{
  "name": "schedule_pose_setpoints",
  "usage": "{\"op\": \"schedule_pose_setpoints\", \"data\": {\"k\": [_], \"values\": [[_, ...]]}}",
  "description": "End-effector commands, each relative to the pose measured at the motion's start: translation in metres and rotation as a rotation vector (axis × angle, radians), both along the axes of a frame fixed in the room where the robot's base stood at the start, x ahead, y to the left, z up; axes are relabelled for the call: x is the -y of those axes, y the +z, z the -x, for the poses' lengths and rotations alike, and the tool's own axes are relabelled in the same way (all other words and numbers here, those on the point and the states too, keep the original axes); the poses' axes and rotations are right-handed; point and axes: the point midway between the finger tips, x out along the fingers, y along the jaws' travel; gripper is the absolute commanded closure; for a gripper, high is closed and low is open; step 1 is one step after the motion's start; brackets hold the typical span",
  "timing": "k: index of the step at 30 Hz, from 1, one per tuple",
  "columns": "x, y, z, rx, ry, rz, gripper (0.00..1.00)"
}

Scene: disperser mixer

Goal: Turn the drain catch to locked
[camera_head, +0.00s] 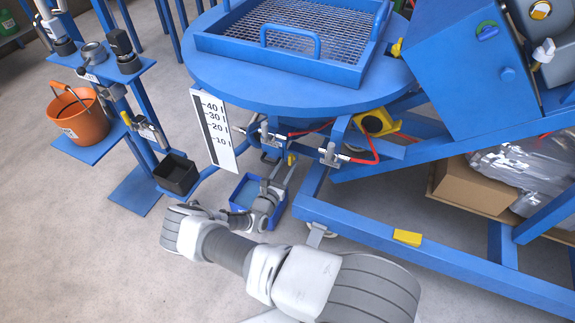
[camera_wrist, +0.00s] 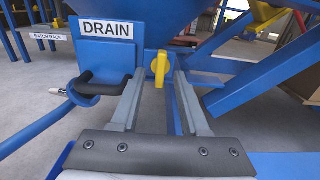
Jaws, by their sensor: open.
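The drain catch is a small yellow lever (camera_wrist: 160,67) on the blue drain housing, right of a white sign reading DRAIN (camera_wrist: 107,29). In the head view a small yellow piece (camera_head: 291,159) shows under the round table, just beyond my gripper (camera_head: 277,178). My gripper (camera_wrist: 160,80) is open, its two grey fingers pointing at the housing with the catch between their tips in the picture. I cannot tell whether either finger touches it.
A black bent handle (camera_wrist: 104,79) sits beside the left finger. A blue bin (camera_head: 246,192) stands on the floor below. Blue frame beams (camera_head: 400,245) run to the right. A black box (camera_head: 176,174) and an orange bucket (camera_head: 78,118) stand left.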

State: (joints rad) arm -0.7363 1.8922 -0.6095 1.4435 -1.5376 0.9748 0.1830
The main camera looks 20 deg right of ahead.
Motion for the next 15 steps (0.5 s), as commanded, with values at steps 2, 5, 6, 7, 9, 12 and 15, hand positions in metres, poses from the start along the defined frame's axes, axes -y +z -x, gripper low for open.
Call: {"op": "schedule_pose_setpoints", "data": {"k": [2,5,6,7,9,12,15], "values": [[-0.011,0.003,0.010,-0.001,0.002,0.000,0.55],[-0.027,0.003,0.026,-0.002,0.003,0.001,0.55],[-0.034,0.004,0.033,-0.003,0.003,0.000,0.55],[-0.040,0.003,0.038,-0.003,0.004,0.000,0.55],[-0.052,0.003,0.051,-0.003,0.003,0.000,0.55],[-0.070,0.003,0.068,-0.002,0.004,0.001,0.55],[-0.085,0.002,0.084,-0.001,0.003,0.000,0.55]]}}
